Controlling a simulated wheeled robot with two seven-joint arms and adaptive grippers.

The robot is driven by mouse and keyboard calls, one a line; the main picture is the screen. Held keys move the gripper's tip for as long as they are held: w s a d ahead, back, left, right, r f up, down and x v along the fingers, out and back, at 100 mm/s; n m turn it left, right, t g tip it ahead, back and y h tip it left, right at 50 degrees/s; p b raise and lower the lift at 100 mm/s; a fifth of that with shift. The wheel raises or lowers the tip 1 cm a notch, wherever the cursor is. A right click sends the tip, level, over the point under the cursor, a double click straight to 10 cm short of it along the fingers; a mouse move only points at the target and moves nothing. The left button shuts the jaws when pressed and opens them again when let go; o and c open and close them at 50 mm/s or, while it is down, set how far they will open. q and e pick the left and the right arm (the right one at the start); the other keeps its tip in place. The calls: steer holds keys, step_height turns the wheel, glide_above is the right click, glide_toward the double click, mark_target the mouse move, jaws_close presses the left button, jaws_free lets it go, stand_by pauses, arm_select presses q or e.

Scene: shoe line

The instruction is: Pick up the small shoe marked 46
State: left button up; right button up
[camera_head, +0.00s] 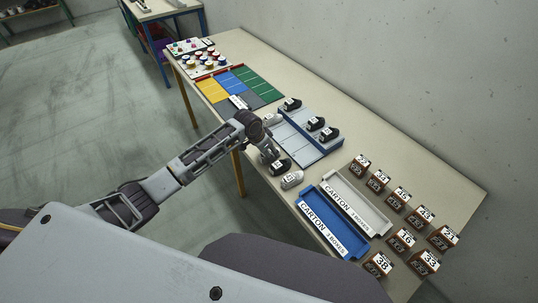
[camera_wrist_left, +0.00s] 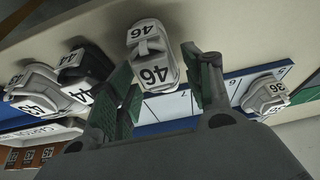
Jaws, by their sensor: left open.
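The small white shoe marked 46 (camera_wrist_left: 150,58) shows in the left wrist view between the two fingers of my left gripper (camera_wrist_left: 163,75). The fingers are apart, one on each side of it; I cannot tell whether either touches it. In the head view my left gripper (camera_head: 266,147) is low over the table's near edge, and it mostly hides this shoe. A black shoe marked 44 (camera_wrist_left: 86,72) stands beside it, also seen in the head view (camera_head: 280,166). Beyond that is a white shoe (camera_wrist_left: 36,92), also in the head view (camera_head: 292,180). My right gripper is not in view.
A white shoe marked 36 (camera_wrist_left: 265,94) stands on the other side. A blue-edged tray (camera_head: 333,148) with several black shoes lies behind. Blue (camera_head: 352,249) and grey (camera_head: 381,228) carton trays and several numbered brown boxes (camera_head: 398,197) are to the right.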

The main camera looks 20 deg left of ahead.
mark_target(269, 150)
arm_select(q)
steer(key=shift+f, duration=0.15)
stand_by(0.3)
steer(key=c, duration=0.8)
steer(key=shift+r, duration=0.2)
step_height(269, 150, up, 10)
steer(key=shift+f+b, duration=0.15)
steer(key=shift+b, duration=0.3)
